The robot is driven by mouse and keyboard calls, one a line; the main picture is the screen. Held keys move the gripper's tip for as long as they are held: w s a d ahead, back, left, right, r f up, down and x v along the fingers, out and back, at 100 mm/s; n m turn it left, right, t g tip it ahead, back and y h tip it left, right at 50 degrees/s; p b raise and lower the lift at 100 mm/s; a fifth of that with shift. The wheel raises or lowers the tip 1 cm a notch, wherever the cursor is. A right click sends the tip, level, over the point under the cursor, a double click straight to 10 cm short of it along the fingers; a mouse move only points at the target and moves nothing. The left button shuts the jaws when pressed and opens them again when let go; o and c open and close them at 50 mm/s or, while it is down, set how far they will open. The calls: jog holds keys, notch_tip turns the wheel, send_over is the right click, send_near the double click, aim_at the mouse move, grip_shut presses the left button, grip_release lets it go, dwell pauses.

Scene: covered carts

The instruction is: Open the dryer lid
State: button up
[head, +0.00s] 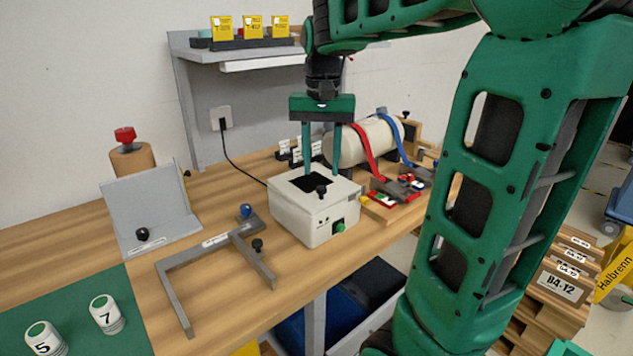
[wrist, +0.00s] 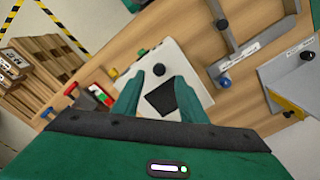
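The dryer appears to be the white box (head: 301,217) on the wooden bench. Its lid lies flat on top, with a black knob (head: 321,191) near the front edge and a dark square patch behind it. A green knob (head: 340,227) is on its front face. My gripper (head: 321,172) points down above the lid, open and empty, with its two green fingers apart. In the wrist view the lid knob (wrist: 158,69) shows between and just beyond the fingertips (wrist: 157,80). No contact with the knob is visible.
A grey angled bracket (head: 190,265) and a grey stand (head: 150,215) lie left of the box. A shelf (head: 235,55) rises behind.

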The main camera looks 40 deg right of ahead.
aim_at(320, 187)
jog(key=shift+f, duration=2.45)
grip_shut()
jog(key=shift+a, duration=0.15)
jog(key=shift+w+r, duration=0.1)
jog(key=shift+r, duration=0.05)
